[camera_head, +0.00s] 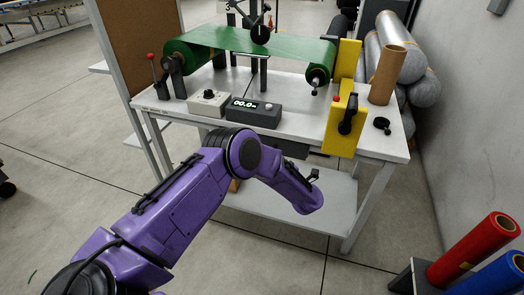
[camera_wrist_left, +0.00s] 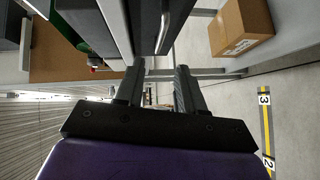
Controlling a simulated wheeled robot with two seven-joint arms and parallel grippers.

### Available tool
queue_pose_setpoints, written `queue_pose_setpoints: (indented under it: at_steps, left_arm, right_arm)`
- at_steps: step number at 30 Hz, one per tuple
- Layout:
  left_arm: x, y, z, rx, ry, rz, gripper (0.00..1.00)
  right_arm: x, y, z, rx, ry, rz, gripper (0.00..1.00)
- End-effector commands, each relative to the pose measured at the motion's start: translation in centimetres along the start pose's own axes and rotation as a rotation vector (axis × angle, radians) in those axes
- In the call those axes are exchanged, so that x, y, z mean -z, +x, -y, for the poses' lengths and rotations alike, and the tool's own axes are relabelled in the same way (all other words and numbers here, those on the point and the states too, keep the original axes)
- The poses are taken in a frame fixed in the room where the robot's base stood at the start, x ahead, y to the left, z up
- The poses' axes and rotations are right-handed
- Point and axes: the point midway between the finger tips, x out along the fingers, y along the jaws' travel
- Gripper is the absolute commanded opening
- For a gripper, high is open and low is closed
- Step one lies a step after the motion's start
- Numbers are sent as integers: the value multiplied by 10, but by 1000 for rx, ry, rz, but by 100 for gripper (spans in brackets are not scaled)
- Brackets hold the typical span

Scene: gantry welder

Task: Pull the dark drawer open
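The dark drawer (camera_head: 291,149) shows as a dark strip under the white table's front edge, partly hidden behind my left arm. In the left wrist view its dark front (camera_wrist_left: 112,22) is close at the top, with a metal bar handle (camera_wrist_left: 168,22) along it. My left gripper (camera_wrist_left: 160,66) is open, its two dark fingers apart. The handle lies ahead of and in line with the gap between the fingertips; I cannot tell if they touch it. My right gripper is not in view.
The white table (camera_head: 300,118) carries a green belt (camera_head: 240,41), a display box (camera_head: 253,113) and a yellow bracket (camera_head: 340,122). A lower shelf (camera_head: 318,192) is below. A cardboard box (camera_wrist_left: 240,24) shows in the wrist view. The floor in front is clear.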

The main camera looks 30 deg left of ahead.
Motion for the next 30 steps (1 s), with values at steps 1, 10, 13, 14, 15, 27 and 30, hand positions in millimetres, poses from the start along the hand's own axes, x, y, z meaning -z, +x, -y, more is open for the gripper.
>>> queue_pose_setpoints:
  at_steps: [1,10,13,14,15,27,30]
  left_arm:
    - [1,7,-1,0,-6,-8,38]
    - [3,73,0,-1,-1,-7,38]
    - [3,90,1,0,1,-5,38]
    - [3,93,1,0,1,-5,38]
    - [2,97,0,0,1,-4,38]
    - [2,103,0,-1,3,-2,15]
    - [2,103,0,-1,3,-2,0]
  right_arm:
    - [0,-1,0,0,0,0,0]
    - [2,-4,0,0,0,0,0]
    - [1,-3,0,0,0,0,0]
    - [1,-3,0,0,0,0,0]
    - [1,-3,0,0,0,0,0]
    - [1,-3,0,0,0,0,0]
    - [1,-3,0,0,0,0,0]
